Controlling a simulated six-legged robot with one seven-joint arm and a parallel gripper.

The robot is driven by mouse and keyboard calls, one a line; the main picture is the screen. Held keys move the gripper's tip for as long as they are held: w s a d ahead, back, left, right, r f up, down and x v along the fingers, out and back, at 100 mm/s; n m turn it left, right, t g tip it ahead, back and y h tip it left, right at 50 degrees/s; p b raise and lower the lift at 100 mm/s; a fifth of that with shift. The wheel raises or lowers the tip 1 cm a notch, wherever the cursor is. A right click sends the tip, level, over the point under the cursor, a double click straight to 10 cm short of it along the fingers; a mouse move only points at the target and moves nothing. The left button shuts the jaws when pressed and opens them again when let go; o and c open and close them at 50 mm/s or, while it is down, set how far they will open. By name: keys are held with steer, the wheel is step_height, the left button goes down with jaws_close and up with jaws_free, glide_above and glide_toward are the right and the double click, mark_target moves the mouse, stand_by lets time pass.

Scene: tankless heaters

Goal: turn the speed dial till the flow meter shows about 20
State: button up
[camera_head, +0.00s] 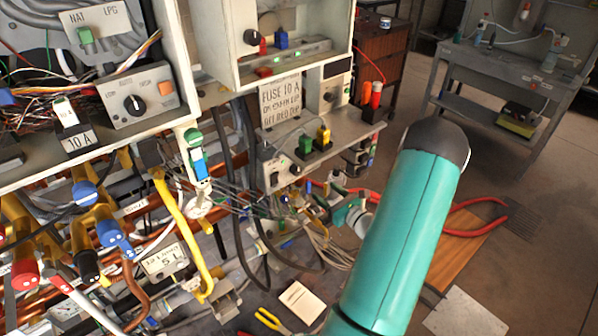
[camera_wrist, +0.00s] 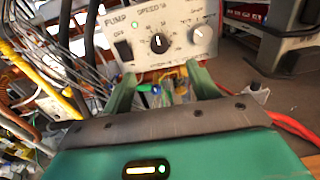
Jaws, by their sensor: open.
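The pump panel (camera_wrist: 183,20), lettered PUMP and SPEED, fills the top of the wrist view. Its speed dial (camera_wrist: 158,43) is a black knob with a pale pointer mark pointing about upward. My gripper (camera_wrist: 163,68) is open, with nothing between its green fingers; the dial shows just above the gap, apart from the fingertips. In the head view a pale box with knobs below the shelf (camera_head: 281,167) appears to be this panel. My gripper (camera_head: 352,213) is partly hidden there by my teal arm. I cannot make out a flow meter reading in either view.
The panel also has a black switch (camera_wrist: 123,50), a green lamp (camera_wrist: 133,25) and a second knob (camera_wrist: 203,33). Cables and yellow pipes (camera_head: 180,235) crowd the left. A red hose (camera_head: 470,205) lies at the right. Open floor (camera_head: 540,220) lies farther right.

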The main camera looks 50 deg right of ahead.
mark_target(299, 171)
steer(key=w, duration=0.4)
steer(key=w+d, duration=0.1)
steer(key=w, duration=0.8)
steer(key=shift+d, duration=0.15)
